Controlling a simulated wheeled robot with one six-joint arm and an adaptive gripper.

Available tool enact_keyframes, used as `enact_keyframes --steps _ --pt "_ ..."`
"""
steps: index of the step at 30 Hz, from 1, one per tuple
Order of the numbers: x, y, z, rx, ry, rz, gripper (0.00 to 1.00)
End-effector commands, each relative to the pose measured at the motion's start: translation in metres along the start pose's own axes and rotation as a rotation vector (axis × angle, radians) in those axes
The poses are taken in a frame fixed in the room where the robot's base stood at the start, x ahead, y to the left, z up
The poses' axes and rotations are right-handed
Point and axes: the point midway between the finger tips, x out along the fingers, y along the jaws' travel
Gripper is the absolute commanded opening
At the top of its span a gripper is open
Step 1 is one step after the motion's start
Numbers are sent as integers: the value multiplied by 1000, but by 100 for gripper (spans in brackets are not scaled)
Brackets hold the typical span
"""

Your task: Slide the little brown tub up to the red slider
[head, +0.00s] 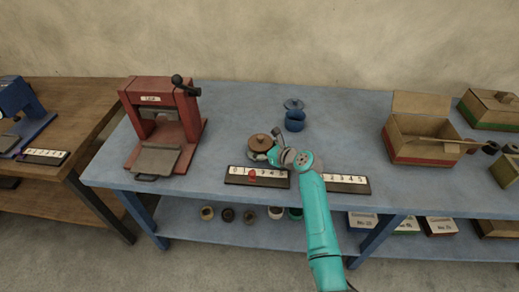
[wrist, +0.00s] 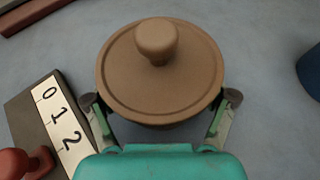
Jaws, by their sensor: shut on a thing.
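The little brown tub (head: 259,143) stands upright on the blue table behind the left number scale, with its knobbed lid on. In the wrist view the tub (wrist: 160,75) fills the middle, and my gripper (wrist: 161,103) has a finger on each side of it, shut on it. In the head view my gripper (head: 273,154) reaches it from the right. The red slider (head: 252,175) sits on the left number scale (head: 274,180), near the 1 and 2, in front of the tub. In the wrist view the slider (wrist: 27,163) is at the lower left, apart from the tub.
A blue pot (head: 295,122) with a lid behind it stands behind my gripper. A second number scale (head: 349,184) lies to the right. A red press (head: 162,125) stands at the left and an open cardboard box (head: 422,138) at the right. The table between pot and box is clear.

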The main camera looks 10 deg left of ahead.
Motion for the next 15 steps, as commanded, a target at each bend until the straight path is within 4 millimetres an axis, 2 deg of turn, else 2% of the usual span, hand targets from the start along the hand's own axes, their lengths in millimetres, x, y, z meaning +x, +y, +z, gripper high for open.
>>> enact_keyframes --steps 11,12,14,15 --pt "0 0 -1 0 1 1 49" --pt "0 0 -1 0 1 1 88" --pt "0 -1 -1 0 1 1 100" --pt "0 -1 -1 0 1 1 100"
